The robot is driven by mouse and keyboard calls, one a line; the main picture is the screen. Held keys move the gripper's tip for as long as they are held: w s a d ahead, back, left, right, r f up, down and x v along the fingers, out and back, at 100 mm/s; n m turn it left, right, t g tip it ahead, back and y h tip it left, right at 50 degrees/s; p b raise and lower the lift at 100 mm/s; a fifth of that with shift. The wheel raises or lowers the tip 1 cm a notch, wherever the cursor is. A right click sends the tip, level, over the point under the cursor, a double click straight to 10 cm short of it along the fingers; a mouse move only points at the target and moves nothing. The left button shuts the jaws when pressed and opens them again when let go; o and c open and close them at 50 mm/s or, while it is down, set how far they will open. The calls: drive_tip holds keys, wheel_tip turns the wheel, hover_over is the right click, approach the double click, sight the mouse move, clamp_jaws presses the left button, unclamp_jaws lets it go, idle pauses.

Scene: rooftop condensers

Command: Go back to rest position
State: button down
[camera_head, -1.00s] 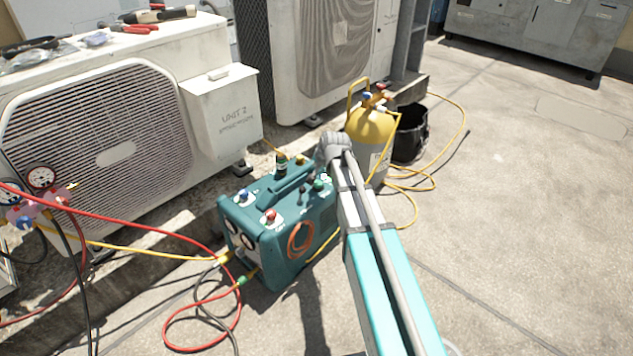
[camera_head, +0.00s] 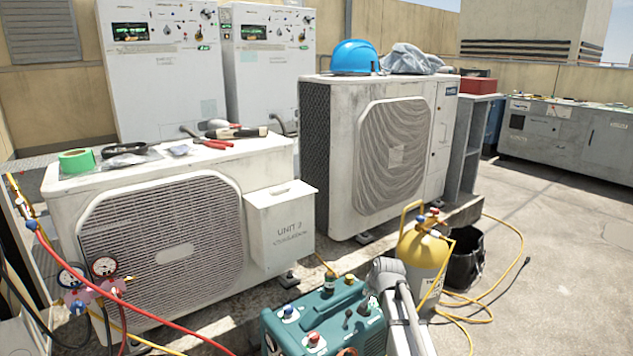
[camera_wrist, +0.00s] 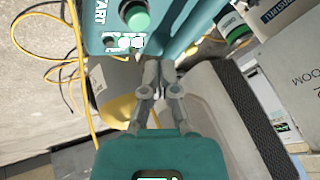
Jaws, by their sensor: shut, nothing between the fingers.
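My gripper (camera_wrist: 158,68) shows in the wrist view with its two grey fingers closed together and nothing between them. Just beyond the fingertips in that view is the teal machine (camera_wrist: 185,22), with a green knob (camera_wrist: 138,15); I cannot tell the exact gap. In the head view the same teal machine (camera_head: 328,315) stands on the ground at bottom centre, cut off by the lower edge. My arm rises beside its right side there, and my gripper cannot be made out in that view.
A yellow-topped cylinder (camera_head: 421,250) and a black bucket (camera_head: 465,262) stand right of my arm, with yellow hoses on the ground. The Unit 2 condenser (camera_head: 100,190) and gauges (camera_head: 104,266) are left. A second condenser (camera_head: 330,160) is behind. Open floor (camera_head: 560,260) lies right.

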drive_tip(key=s+r+n+g+p, duration=0.2)
drive_tip(key=s+r+p, duration=0.25)
drive_tip(key=s, duration=0.45)
drive_tip(key=s+r+n+g+h+p, duration=0.1)
drive_tip(key=s+r+n+g+p, duration=0.15)
drive_tip(key=s+p, duration=0.4)
drive_tip(key=s+r+n+g+p, duration=0.1)
drive_tip(key=s+r+g+p, duration=0.3)
drive_tip(key=s, duration=0.6)
wheel_tip(320, 180, up, 38)
drive_tip(key=t+p, duration=0.2)
drive_tip(key=p, duration=3.4)
drive_tip(key=shift+s+r, duration=0.15)
drive_tip(key=shift+r, duration=0.05)
drive_tip(key=shift+f, duration=0.2)
drive_tip(key=w+f+n+b, duration=0.8)
drive_tip(key=w+f+b, duration=0.1)
drive_tip(key=f+b, duration=0.5)
drive_tip(key=w+f+n+b, duration=0.9)
drive_tip(key=w+f+b, duration=0.1)
drive_tip(key=f+b, duration=0.4)
drive_tip(key=w+f+n+b, duration=0.8)
drive_tip(key=w+f+b, duration=0.1)
drive_tip(key=f+b, duration=0.5)
drive_tip(key=shift+w+d+f, duration=0.15)
drive_tip(key=shift+w+d, duration=0.1)
drive_tip(key=shift+d, duration=0.05)
drive_tip(key=shift+f+t+b, duration=0.1)
drive_tip(key=shift+t+b, duration=0.15)
drive_tip(key=shift+b, duration=0.05)
